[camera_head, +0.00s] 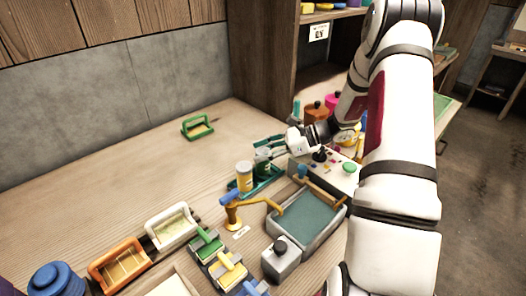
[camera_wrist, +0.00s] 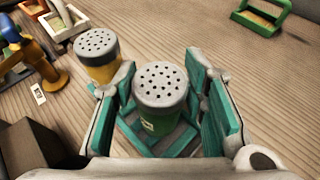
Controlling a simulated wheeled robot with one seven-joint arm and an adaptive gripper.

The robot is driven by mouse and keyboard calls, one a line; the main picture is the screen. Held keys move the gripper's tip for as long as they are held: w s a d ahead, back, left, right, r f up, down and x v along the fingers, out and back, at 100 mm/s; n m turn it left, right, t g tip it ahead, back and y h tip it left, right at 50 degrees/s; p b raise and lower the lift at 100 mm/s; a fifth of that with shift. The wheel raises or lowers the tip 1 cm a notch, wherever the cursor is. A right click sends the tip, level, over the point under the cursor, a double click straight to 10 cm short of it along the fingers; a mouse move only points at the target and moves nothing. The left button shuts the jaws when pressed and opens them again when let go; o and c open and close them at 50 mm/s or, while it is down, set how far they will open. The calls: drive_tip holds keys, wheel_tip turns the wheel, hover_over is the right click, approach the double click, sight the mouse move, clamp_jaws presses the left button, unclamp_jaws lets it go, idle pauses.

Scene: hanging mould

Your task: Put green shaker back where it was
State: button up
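The green shaker (camera_wrist: 161,92) has a grey, perforated lid and stands upright on a green tray (camera_wrist: 178,143). In the head view, the green shaker (camera_head: 263,159) is beside the yellow shaker (camera_head: 244,176), partly hidden by my gripper. The yellow shaker also shows just left of it in the wrist view (camera_wrist: 98,58). My gripper (camera_wrist: 165,108) has its teal finger pads on either side of the green shaker. Narrow gaps show between pads and shaker, so the gripper looks open around it. In the head view, my gripper (camera_head: 270,147) reaches in from the right.
A grey basin (camera_head: 308,221) and a control box with a green button (camera_head: 348,168) are to the right. A green-framed mould (camera_head: 198,127) lies behind on open tabletop. Several moulds and brushes crowd the front left.

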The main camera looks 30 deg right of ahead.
drive_tip(key=o, duration=0.3)
